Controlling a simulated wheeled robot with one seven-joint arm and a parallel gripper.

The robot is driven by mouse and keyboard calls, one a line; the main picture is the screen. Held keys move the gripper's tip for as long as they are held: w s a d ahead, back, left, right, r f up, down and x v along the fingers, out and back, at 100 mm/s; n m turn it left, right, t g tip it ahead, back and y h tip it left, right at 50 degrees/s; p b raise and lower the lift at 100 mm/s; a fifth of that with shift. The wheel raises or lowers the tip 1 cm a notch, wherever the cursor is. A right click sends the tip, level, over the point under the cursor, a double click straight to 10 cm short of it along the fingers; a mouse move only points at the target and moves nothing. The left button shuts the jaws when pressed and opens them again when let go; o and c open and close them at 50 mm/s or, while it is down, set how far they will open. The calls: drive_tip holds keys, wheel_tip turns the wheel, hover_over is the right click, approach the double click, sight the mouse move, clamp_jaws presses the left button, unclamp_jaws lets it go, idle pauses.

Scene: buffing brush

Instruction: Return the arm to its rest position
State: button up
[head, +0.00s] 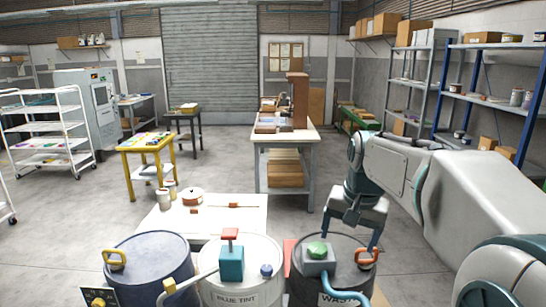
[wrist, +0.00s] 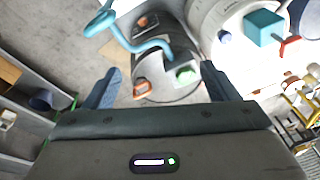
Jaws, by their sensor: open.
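My gripper (head: 351,236) hangs from my arm on the right, pointing down, above and behind the dark drum marked WASTE (head: 345,278). In the wrist view my gripper (wrist: 160,82) has its two fingers spread wide with nothing between them. The dark drum's lid (wrist: 180,90), with a green knob (wrist: 187,75) and an orange handle (wrist: 141,88), lies beyond the fingers. My arm (head: 405,165) is bent, reaching in from the right edge of the head view.
A white drum marked BLUE TINT (head: 240,292) and a dark blue drum (head: 150,265) stand left of the dark drum. Behind them is a low white table (head: 245,222) with jars and small items. A workbench (head: 310,135) stands farther back. Shelving (head: 490,100) lines the right wall.

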drive_tip(key=s+f+n, duration=0.1)
drive_tip(key=s+f, duration=0.2)
drive_tip(key=s, duration=0.3)
drive_tip(key=s+f+n, duration=0.2)
drive_tip(key=s+f, duration=0.1)
drive_tip(key=s, duration=0.4)
drive_tip(key=s+a+f+n+t, duration=0.1)
drive_tip(key=s+f, duration=0.2)
drive_tip(key=s, duration=0.3)
drive_tip(key=shift+s+f+b, duration=0.15)
drive_tip(key=shift+f+b, duration=0.1)
drive_tip(key=shift+b, duration=0.05)
